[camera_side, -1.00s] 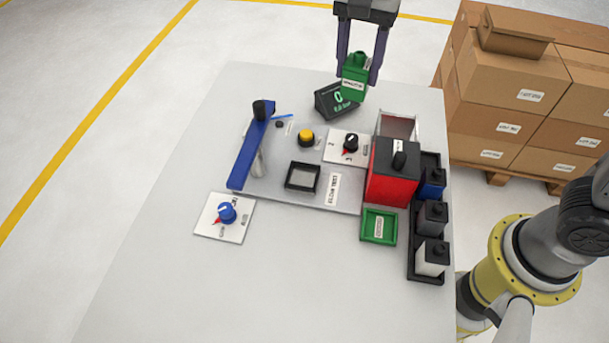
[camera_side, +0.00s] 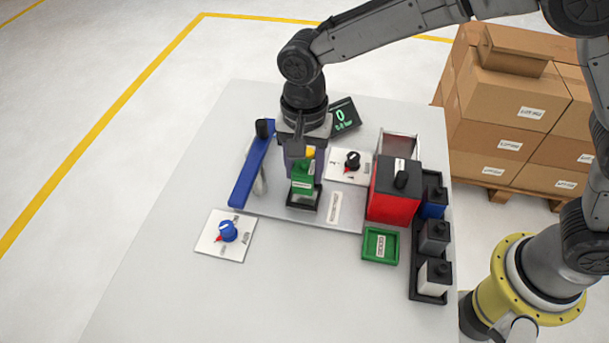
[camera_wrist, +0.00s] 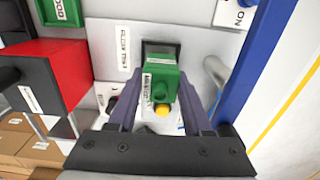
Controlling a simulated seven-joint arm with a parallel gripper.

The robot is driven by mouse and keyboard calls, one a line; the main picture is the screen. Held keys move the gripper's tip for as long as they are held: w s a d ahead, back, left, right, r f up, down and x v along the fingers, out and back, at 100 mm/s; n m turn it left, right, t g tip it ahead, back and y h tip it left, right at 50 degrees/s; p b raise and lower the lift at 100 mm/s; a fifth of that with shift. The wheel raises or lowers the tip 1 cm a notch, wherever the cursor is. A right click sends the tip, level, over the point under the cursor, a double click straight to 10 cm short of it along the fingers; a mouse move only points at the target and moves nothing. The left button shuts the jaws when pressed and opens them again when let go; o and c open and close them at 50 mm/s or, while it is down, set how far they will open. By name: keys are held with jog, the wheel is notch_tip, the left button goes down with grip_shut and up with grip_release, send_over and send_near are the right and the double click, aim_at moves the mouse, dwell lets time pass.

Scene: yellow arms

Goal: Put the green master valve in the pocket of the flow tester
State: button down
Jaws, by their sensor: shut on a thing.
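My gripper (camera_side: 303,171) is shut on the green master valve (camera_side: 302,184), a green block with a white label. In the wrist view the valve (camera_wrist: 159,84) sits between the two fingers (camera_wrist: 158,105). The flow tester (camera_side: 275,200) is a grey plate, with its label strip (camera_side: 335,207) to the right of the gripper. Its black-rimmed pocket (camera_side: 304,203) shows just below the valve in the side view; the wrist view shows the dark pocket rim (camera_wrist: 160,47) beyond the valve. The valve covers much of the pocket. I cannot tell whether the valve touches it.
A blue bar (camera_side: 252,172) stands close left of my gripper. A red block (camera_side: 396,190) and a rack with several small blocks (camera_side: 430,297) are at the right. An empty green tray (camera_side: 381,257) lies in front. A display (camera_side: 343,117) stands behind.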

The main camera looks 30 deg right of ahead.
jog(key=shift+f, duration=1.3)
jog(key=shift+f, duration=0.15)
jog(key=shift+c, duration=1.7)
grip_release()
